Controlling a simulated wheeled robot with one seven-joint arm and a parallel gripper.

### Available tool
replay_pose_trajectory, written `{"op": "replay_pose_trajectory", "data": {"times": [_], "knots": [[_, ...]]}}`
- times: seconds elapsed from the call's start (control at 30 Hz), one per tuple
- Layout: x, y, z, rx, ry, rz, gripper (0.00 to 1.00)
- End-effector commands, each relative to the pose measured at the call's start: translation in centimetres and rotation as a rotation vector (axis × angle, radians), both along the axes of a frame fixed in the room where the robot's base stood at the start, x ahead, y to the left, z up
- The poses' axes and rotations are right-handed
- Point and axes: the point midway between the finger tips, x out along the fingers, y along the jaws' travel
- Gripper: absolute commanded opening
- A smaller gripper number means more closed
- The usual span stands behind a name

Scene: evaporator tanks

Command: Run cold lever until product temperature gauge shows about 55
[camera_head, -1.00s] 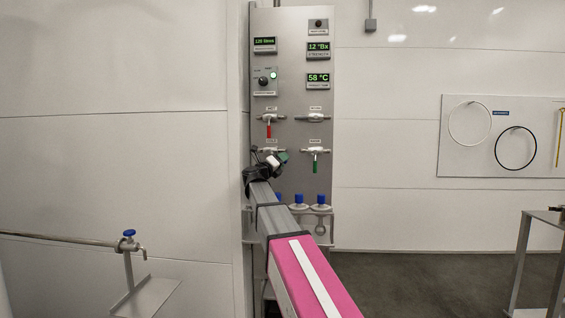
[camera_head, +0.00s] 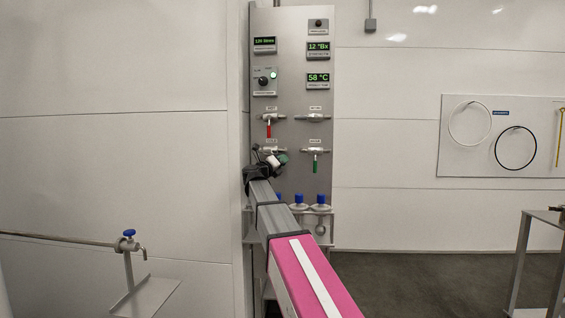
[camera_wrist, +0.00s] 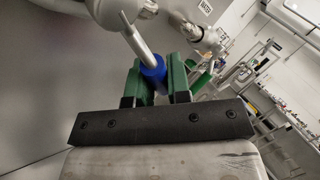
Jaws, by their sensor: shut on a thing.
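The product temperature gauge (camera_head: 318,79) on the panel reads 58 °C in green digits. The cold lever, with a blue sleeve (camera_wrist: 153,71) on a metal rod, shows in the wrist view. My gripper (camera_wrist: 158,74) has its green fingers on either side of the sleeve and is shut on it. The rod runs up and left from the sleeve to a metal valve body (camera_wrist: 124,10). In the head view my gripper (camera_head: 280,159) is at the lower left valve, where my wrist hides most of the lever.
A red-handled lever (camera_head: 269,130) hangs above, and a green-handled lever (camera_head: 315,165) hangs close to the right of my gripper. Blue-topped fittings (camera_head: 320,199) stand below. A pipe with a blue-handled tap (camera_head: 129,234) is at left.

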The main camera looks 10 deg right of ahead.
Motion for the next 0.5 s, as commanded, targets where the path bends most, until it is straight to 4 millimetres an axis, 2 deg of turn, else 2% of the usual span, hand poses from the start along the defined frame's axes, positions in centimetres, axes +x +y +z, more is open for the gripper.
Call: {"op": "replay_pose_trajectory", "data": {"times": [0.5], "knots": [[0.8, 2.2, -1.9, 0.410, -0.132, 0.000, 0.00]]}}
